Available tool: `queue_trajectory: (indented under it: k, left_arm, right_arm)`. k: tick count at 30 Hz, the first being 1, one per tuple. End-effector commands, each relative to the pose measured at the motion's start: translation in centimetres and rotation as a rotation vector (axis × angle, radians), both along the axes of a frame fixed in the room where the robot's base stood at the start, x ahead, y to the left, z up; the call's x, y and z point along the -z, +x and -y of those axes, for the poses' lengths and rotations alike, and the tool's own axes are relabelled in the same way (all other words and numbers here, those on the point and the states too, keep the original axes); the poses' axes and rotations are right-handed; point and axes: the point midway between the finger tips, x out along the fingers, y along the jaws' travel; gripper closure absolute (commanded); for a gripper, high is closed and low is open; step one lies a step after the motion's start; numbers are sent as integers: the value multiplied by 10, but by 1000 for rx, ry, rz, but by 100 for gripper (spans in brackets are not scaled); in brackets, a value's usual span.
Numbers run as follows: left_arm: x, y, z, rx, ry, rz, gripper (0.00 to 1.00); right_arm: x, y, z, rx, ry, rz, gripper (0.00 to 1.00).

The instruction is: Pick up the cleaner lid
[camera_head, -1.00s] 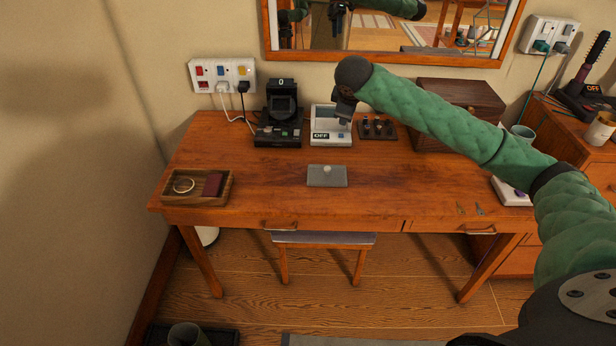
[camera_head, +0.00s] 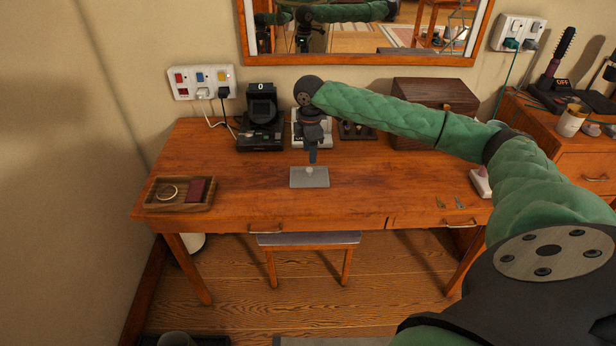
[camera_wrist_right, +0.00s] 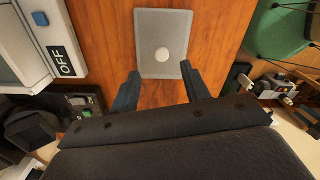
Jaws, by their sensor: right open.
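The cleaner lid (camera_head: 300,182) looks like a flat grey rectangular plate with a round pale knob in its middle. It lies flat on the wooden desk (camera_head: 240,190). My right gripper (camera_head: 312,158) points down just above and behind the knob. In the right wrist view the lid (camera_wrist_right: 150,25) lies beyond the tips of my open right gripper (camera_wrist_right: 159,78), with its knob roughly between the finger lines. Nothing is between the fingers. The white device marked OFF (camera_wrist_right: 25,45), probably the cleaner, is partly hidden behind my gripper in the head view. My left gripper is not in view.
A black device (camera_head: 262,118) stands at the back, left of my right gripper. A wooden tray (camera_head: 180,207) with a ring and a dark red item is at the desk's left. A wooden box (camera_head: 435,100) stands at the back right. The desk front around the lid is clear.

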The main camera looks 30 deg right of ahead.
Motion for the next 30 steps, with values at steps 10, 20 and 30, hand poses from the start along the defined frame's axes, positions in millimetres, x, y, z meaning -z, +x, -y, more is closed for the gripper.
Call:
queue_trajectory:
  k: [10,20,30]
  left_arm:
    - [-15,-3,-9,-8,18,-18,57]
    - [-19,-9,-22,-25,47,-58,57]
    - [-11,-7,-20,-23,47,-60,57]
  right_arm:
    - [26,-2,-1,1,-2,-2,53]
    - [65,-3,-3,1,-1,1,53]
    - [67,-3,-3,1,-2,2,79]
